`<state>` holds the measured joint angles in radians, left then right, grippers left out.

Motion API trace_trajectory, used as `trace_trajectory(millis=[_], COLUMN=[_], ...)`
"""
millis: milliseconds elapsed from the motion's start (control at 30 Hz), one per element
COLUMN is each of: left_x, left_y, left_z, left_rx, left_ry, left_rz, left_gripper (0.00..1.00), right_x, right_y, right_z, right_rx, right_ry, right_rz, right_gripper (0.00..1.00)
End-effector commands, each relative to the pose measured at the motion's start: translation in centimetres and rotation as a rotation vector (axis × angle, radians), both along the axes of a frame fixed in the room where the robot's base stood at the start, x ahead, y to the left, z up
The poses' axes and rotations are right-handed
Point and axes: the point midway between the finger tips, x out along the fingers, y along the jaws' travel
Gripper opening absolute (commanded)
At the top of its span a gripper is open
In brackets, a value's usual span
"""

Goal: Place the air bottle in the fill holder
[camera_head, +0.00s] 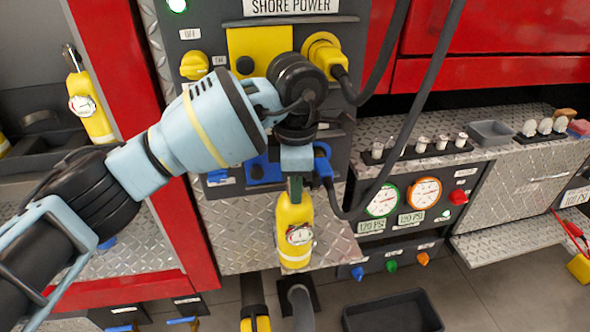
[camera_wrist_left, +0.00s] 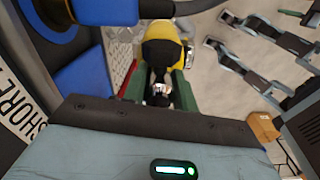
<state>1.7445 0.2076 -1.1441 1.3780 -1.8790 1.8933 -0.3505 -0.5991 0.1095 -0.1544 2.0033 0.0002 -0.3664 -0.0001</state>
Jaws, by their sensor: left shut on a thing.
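A yellow air bottle (camera_head: 294,222) with a round gauge on its front hangs upright below my left gripper (camera_head: 295,188). The left gripper is shut on the bottle's neck at the top. In the left wrist view the green fingers of the left gripper (camera_wrist_left: 158,88) close on the neck, and the yellow bottle body (camera_wrist_left: 165,58) shows beyond them. A second yellow bottle (camera_head: 90,112) with a gauge stands in a dark recess at the left. I cannot tell which part is the fill holder. My right gripper is not in view.
The panel behind has yellow and blue plugs and black cables (camera_head: 420,95). Gauges (camera_head: 382,200) and a diamond-plate shelf (camera_head: 515,222) are at the right. A black tray (camera_head: 392,312) lies on the floor. A yellow cylinder (camera_head: 256,322) stands below the held bottle.

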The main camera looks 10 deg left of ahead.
Motion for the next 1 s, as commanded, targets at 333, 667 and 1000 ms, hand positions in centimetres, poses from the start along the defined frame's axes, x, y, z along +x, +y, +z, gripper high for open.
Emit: trace_trajectory(millis=[333, 667, 1000], left_x=[0.07, 0.02, 0.03], left_y=[-0.04, 0.0, -0.02], left_z=[0.09, -0.43, 0.16], left_rx=[-0.004, -0.001, -0.002], left_ry=[-0.007, -0.002, -0.003], left_rz=[0.0, 0.001, 0.0], left_gripper=[0.0, 0.5, 0.5], right_x=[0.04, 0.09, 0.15], right_y=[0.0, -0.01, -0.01], right_z=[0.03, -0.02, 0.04], right_rx=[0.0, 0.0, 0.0], right_ry=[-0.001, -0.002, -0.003], right_rz=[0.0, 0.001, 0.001], right_gripper=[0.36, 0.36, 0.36])
